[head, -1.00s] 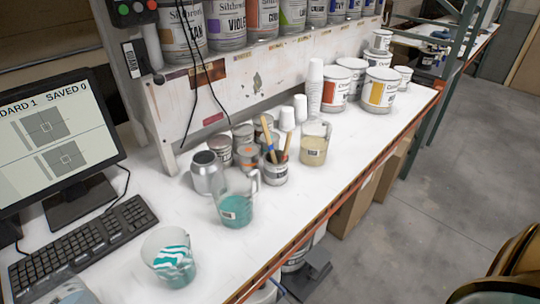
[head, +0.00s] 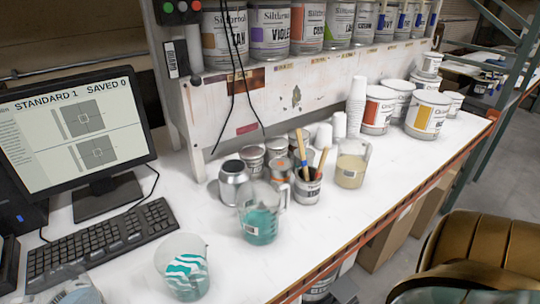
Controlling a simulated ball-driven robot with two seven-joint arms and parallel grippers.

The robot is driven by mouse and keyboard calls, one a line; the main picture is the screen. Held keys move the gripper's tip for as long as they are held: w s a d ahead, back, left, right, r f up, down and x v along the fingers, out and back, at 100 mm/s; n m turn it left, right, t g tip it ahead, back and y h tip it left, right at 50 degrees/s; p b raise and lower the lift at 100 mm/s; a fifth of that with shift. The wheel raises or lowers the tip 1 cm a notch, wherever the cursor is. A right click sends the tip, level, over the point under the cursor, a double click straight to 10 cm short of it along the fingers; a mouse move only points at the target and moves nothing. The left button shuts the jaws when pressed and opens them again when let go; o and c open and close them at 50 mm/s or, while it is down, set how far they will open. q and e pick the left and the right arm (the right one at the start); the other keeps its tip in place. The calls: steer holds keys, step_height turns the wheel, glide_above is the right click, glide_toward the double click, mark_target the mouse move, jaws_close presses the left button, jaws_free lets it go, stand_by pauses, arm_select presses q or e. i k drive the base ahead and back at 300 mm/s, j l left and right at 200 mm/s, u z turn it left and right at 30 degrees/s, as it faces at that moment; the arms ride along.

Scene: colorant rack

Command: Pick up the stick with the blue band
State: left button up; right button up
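A can (head: 307,189) with a pale label stands on the white bench near the middle and holds thin sticks upright. The stick with the blue band (head: 304,168) leans to the left in it, and its blue part shows just above the can's rim. Another stick (head: 322,163) leans to the right beside it. The lower ends of both are hidden inside the can. Neither of my grippers can be made out in the head view.
A beaker with teal liquid (head: 260,222) stands in front left of the can, and a jug with beige liquid (head: 351,165) stands behind right. A silver can (head: 233,182) and small tins are to the left. A gold-brown rounded shape, possibly my arm, covers the lower right.

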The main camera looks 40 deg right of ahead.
mark_target(299, 135)
steer(key=k+l+u, duration=0.2)
steer(key=l, duration=0.2)
steer(key=l+u, duration=0.25)
steer(key=k+l+u, duration=0.2)
steer(key=l, duration=0.25)
steer(key=k+l+u, duration=0.1)
steer(key=l+u, duration=0.15)
steer(key=l, duration=0.1)
